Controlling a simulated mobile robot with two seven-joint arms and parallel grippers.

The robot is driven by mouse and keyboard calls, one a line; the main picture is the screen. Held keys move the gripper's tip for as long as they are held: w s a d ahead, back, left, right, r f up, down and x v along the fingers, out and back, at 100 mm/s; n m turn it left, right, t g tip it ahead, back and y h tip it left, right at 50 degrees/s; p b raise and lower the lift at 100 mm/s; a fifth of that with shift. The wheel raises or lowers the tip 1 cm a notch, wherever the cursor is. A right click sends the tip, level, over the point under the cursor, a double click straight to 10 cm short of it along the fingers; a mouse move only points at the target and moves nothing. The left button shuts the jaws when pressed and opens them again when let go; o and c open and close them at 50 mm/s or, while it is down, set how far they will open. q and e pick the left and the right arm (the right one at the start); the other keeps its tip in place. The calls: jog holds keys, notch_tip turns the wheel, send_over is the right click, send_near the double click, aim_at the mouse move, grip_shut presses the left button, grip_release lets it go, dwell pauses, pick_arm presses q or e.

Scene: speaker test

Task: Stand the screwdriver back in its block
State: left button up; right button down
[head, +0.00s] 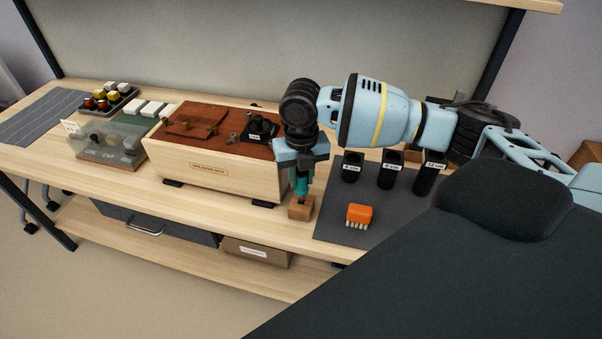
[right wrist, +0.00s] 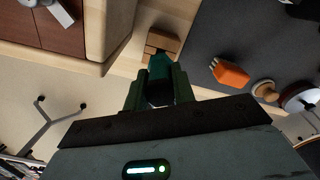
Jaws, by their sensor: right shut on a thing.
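The screwdriver's teal handle (head: 301,186) is upright between the fingers of my right gripper (head: 301,172), which is shut on it and points down. The small wooden block (head: 300,211) stands directly below, near the front edge of the bench. The handle's lower end appears at the block's top; I cannot tell how far the shaft is in it. In the right wrist view the teal handle (right wrist: 160,68) lies between the fingers (right wrist: 160,92), with the block (right wrist: 166,41) just beyond and partly hidden. My left gripper is not in view.
The wooden speaker box (head: 215,171) stands close left of the gripper. On the dark mat (head: 335,226) to the right are an orange brush (head: 359,214) and labelled black tubes (head: 390,170). A clear-covered tray (head: 112,142) stands farther left.

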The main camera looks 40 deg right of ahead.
jog(key=shift+f, duration=0.8)
dwell(0.5)
dwell(1.1)
jog(key=shift+f, duration=0.85)
dwell(1.0)
jog(key=c, duration=1.1)
grip_release()
notch_tip(320, 180, up, 8)
jog(key=shift+f, duration=0.1)
